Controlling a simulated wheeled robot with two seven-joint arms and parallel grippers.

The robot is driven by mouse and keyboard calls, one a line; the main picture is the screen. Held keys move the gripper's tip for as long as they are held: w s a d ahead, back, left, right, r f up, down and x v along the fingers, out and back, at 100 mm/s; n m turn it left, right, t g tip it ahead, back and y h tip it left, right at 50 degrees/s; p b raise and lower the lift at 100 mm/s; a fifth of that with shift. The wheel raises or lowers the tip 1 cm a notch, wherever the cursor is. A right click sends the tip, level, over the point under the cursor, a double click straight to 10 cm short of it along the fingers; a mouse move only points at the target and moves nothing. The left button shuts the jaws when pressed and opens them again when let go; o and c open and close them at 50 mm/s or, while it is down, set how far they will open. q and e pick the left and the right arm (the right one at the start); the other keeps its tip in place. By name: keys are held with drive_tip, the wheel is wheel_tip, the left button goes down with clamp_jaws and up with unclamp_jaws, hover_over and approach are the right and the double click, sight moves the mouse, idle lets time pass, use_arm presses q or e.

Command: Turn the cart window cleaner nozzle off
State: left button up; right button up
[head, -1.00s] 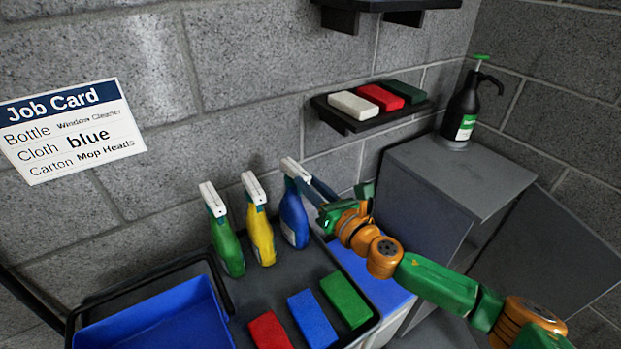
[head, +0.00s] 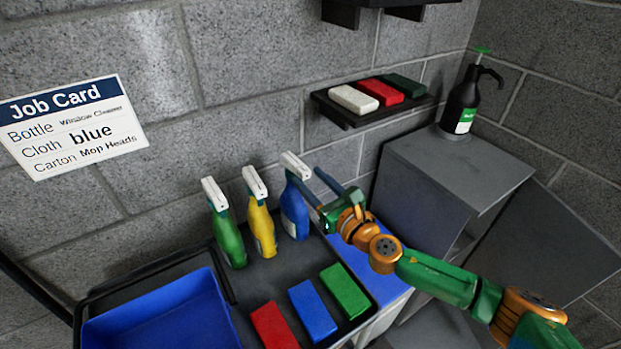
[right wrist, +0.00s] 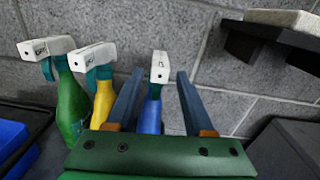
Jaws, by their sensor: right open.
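Three spray bottles with white nozzle heads stand in a row on the cart tray: a green bottle (head: 229,240), a yellow bottle (head: 262,230) and a blue bottle (head: 294,212). Their labels are too small to read, so I cannot tell which is window cleaner. My right gripper (head: 305,175) is open and empty just right of the blue bottle, fingers toward its upper part. In the right wrist view, the blue bottle's white nozzle (right wrist: 160,66) shows between the two fingers (right wrist: 158,78), beyond them; contact is not visible. The nozzle setting cannot be read. My left gripper is out of view.
The cart's dark tray (head: 262,284) also holds red, blue and green blocks and a blue bin (head: 160,318). A wall shelf (head: 345,112), a grey cabinet (head: 462,165) with a black pump bottle (head: 461,100), and a job card (head: 72,128) are around.

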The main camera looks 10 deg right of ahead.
drive_tip(key=v, duration=0.6)
drive_tip(key=shift+s, duration=0.2)
